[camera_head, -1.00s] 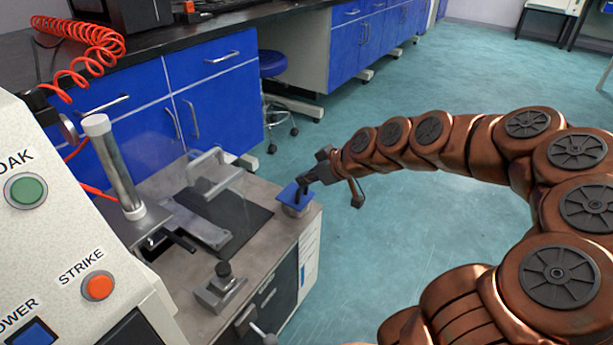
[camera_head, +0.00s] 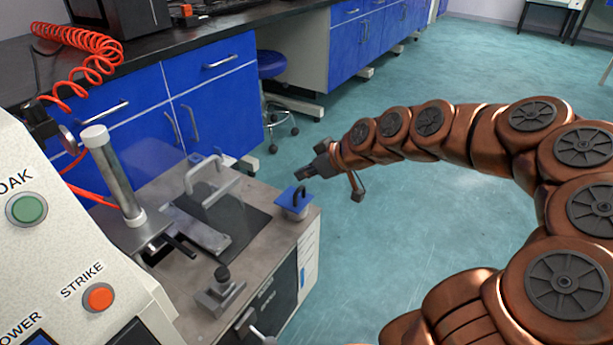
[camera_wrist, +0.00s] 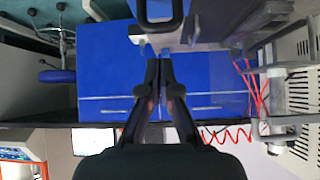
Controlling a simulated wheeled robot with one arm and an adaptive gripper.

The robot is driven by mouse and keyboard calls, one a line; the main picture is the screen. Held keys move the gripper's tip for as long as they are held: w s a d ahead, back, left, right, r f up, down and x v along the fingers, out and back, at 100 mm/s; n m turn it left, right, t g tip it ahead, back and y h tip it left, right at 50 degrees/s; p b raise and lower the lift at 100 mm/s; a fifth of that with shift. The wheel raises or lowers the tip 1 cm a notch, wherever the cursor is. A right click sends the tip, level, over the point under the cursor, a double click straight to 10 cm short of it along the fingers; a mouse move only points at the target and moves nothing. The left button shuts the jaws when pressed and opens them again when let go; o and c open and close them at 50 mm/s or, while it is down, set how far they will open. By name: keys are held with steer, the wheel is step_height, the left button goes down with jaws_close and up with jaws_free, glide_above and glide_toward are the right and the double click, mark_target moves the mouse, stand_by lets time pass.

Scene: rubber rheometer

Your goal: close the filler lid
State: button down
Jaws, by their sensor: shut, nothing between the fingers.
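The filler lid (camera_head: 292,204) is a blue square plate with a black loop handle. It lies roughly level on top of a short grey filler cup (camera_head: 295,214) at the machine top's right corner. Whether a small gap is left under it is too small to tell. My gripper (camera_head: 299,174) is shut and empty, apart from the handle, just above and to the right of it. In the wrist view the shut fingers (camera_wrist: 158,68) point toward the dark handle loop (camera_wrist: 160,26) at the top edge, with nothing between them.
A clear guard with a grey handle (camera_head: 206,172) stands on the machine top, left of the lid. A metal post (camera_head: 115,175) and a clamp block (camera_head: 219,293) are nearby. Blue cabinets (camera_head: 215,100) stand behind. The floor to the right is open.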

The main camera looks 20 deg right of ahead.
steer(key=shift+s+d, duration=0.1)
steer(key=shift+s, duration=0.2)
steer(key=s+d+f+p, duration=0.1)
steer(key=s+d, duration=0.4)
steer(key=s, duration=0.1)
steer(key=shift+s+f+p, duration=0.3)
steer(key=shift+s, duration=0.1)
steer(key=s+a+r+g+h+p, duration=0.1)
steer(key=s+a+r+g+p, duration=0.3)
steer(key=r+p, duration=0.45)
steer(key=s+a+r+g+p, duration=0.2)
steer(key=s+a+r+p, duration=0.45)
steer(key=r+p, duration=0.2)
steer(key=s+r+m+g+h+p, duration=0.2)
steer(key=s+r+m+p, duration=0.1)
steer(key=s+r+p, duration=0.5)
steer(key=s+a+r+m+g+h+p, duration=0.1)
steer(key=s+r+m+h+p, duration=0.1)
steer(key=s+r+p, duration=0.6)
steer(key=shift+s+r+m+g+p, duration=0.4)
steer(key=shift+r+m+p, duration=0.2)
steer(key=shift+r+p, duration=3.05)
